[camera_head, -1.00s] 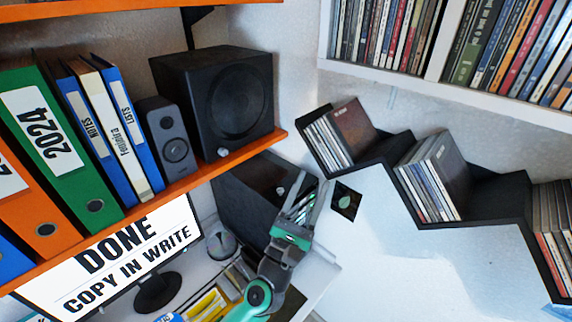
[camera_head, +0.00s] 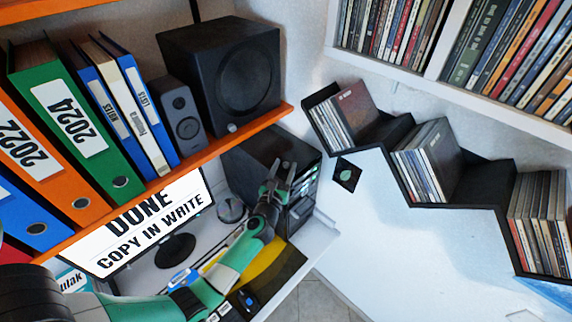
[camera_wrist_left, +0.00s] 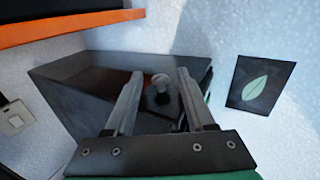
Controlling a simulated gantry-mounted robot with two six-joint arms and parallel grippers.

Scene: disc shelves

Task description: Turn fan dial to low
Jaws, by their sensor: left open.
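A dark box-shaped case (camera_head: 252,142) stands in the corner below the orange shelf; it also shows in the left wrist view (camera_wrist_left: 75,100). My left gripper (camera_head: 281,170) is open and empty, over the case in the head view. I cannot tell how far its fingertips are from the knob. No dial markings can be read. My right gripper is not in view.
The orange shelf edge (camera_head: 220,145) with binders and a black speaker (camera_head: 238,75) is above and left. A monitor (camera_head: 140,225) stands on the desk. Black zigzag disc shelves (camera_head: 470,195) hang at right. A leaf picture (camera_wrist_left: 262,84) is on the wall.

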